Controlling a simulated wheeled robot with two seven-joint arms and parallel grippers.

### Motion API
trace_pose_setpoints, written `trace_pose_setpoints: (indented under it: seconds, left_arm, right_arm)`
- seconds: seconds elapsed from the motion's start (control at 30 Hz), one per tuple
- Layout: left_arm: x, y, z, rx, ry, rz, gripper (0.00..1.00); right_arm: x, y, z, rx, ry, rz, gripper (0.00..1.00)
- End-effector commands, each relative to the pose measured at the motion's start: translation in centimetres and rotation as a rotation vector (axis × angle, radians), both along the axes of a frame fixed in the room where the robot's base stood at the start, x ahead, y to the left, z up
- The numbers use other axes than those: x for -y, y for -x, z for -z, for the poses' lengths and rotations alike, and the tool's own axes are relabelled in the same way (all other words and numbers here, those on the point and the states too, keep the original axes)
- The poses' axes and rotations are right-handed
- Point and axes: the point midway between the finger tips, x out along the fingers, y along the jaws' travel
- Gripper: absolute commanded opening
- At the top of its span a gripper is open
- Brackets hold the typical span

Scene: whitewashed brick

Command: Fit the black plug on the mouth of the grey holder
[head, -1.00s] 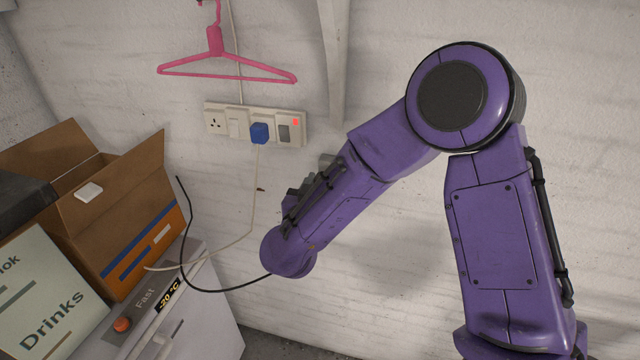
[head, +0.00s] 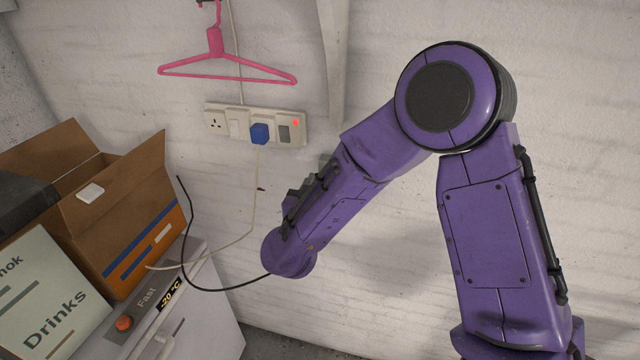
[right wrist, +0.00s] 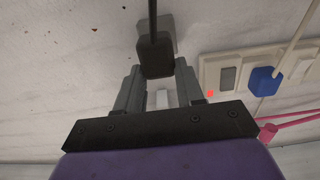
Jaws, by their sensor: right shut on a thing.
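The black plug (right wrist: 153,58) is between the fingers of my right gripper (right wrist: 157,72), which is shut on it. Its black cable runs up out of the right wrist view. The grey holder (right wrist: 167,28) is on the wall just behind the plug and is partly covered by it. I cannot tell whether plug and holder touch. In the head view my right forearm hides the plug and gripper; the black cable (head: 232,288) loops left from behind it. My left gripper is in neither view.
A wall socket strip (head: 213,120) holds a blue plug (head: 259,134) with a pale cable. A pink hanger (head: 215,45) hangs above. At left, a cardboard box (head: 150,170) and a Drinks box (head: 40,280) stand on a white appliance (head: 215,305). The wall at right is bare.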

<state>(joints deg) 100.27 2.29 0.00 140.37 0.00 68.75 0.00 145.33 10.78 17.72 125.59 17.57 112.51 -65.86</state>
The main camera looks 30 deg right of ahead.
Motion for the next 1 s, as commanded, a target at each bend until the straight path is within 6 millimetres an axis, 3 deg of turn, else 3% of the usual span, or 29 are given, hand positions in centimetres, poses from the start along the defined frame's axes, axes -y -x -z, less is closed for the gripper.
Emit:
trace_pose_setpoints:
  seconds: [1.0]
  left_arm:
    - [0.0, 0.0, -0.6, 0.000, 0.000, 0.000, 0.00]
  right_arm:
    - [1.2, -1.0, -0.1, 0.000, 0.000, 0.000, 0.07]
